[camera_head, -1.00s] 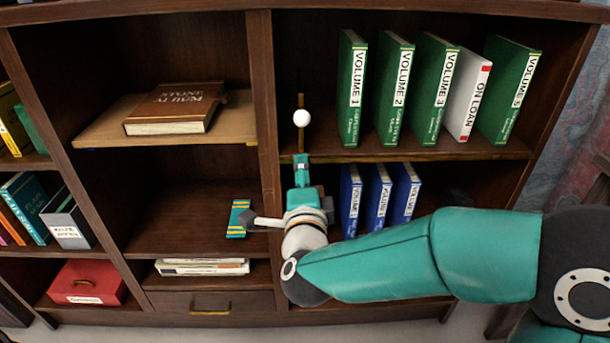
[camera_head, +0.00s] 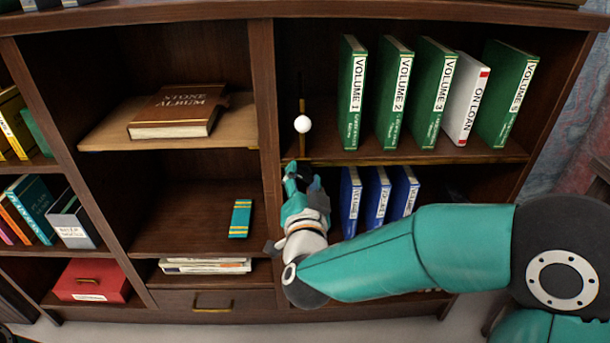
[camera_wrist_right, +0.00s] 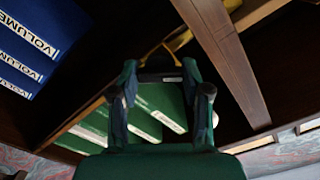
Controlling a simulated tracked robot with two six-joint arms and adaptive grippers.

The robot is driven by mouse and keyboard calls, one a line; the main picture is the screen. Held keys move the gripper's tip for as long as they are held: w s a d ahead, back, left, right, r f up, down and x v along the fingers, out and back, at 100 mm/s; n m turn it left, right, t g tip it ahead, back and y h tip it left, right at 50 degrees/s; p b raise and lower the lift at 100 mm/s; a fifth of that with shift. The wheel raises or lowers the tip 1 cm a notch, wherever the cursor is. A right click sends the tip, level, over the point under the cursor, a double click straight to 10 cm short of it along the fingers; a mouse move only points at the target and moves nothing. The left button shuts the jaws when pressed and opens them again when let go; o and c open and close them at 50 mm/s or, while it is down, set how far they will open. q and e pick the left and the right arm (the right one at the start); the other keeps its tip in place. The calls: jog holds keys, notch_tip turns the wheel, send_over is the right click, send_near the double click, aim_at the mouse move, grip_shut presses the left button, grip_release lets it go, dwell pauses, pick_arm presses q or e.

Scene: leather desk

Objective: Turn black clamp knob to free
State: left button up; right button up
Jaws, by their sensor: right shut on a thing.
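My right gripper (camera_head: 301,178) is at the upright divider, just below the front edge of the upper right shelf. In the right wrist view its two fingers (camera_wrist_right: 160,92) stand either side of a black clamp knob (camera_wrist_right: 159,66) with a small pale label, and it is shut on it. In the head view the knob is mostly hidden by the fingers. A white ball (camera_head: 302,124) on a thin brass rod stands above the gripper, apart from it. My left gripper is not in view.
Green volumes (camera_head: 394,95) and a white ON LOAN book (camera_head: 466,97) stand on the upper right shelf. Blue volumes (camera_head: 377,195) stand below, close to my right gripper. A brown album (camera_head: 178,110) lies on a board at left. A teal striped book (camera_head: 240,218) lies in the compartment below.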

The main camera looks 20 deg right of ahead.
jog(key=n, duration=0.2)
jog(key=n+p, duration=0.2)
jog(key=n, duration=0.1)
jog(key=shift+f+n, duration=0.3)
jog(key=shift+f, duration=0.05)
jog(key=shift+s, duration=0.1)
jog(key=o, duration=0.9)
jog(key=shift+o, duration=1.3)
jog(key=shift+r, duration=0.15)
